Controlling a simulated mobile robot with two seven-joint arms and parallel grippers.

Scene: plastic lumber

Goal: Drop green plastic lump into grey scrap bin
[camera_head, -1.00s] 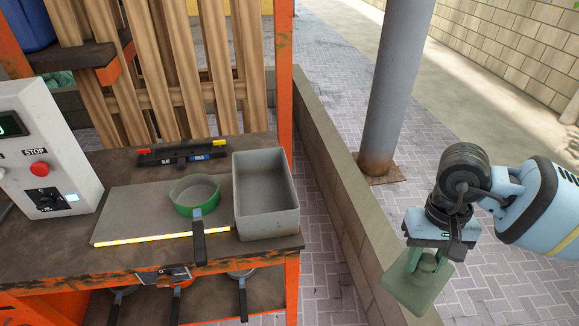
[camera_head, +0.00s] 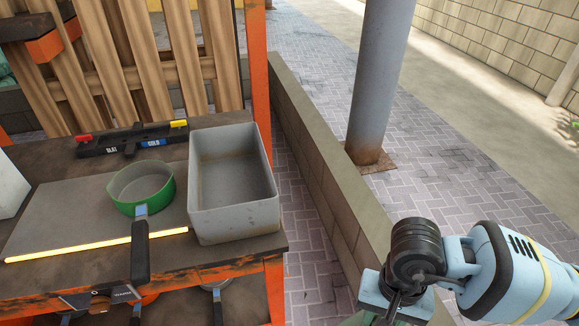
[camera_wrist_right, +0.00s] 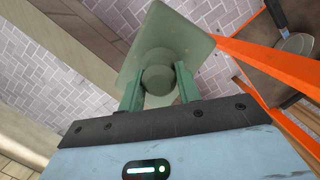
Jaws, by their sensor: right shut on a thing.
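The green plastic lump (camera_wrist_right: 165,40) is a flat, squarish piece with a round knob. My right gripper (camera_wrist_right: 160,92) is shut on the knob, one finger on each side. In the head view the lump (camera_head: 362,319) is mostly cut off by the bottom edge, below my right wrist, over the paving right of the bench. The grey scrap bin (camera_head: 236,217) is an open rectangular box on the bench's right end. Its visible inside looks empty. The lump is well to the right of the bin and nearer to me. My left gripper is not in view.
A green-rimmed pan (camera_head: 143,208) stands left of the bin, its dark handle toward me. A black rack (camera_head: 132,140) lies behind it. An orange post (camera_head: 257,70) rises behind the bin. A low wall (camera_head: 325,165) and a grey column (camera_head: 380,80) stand to the right.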

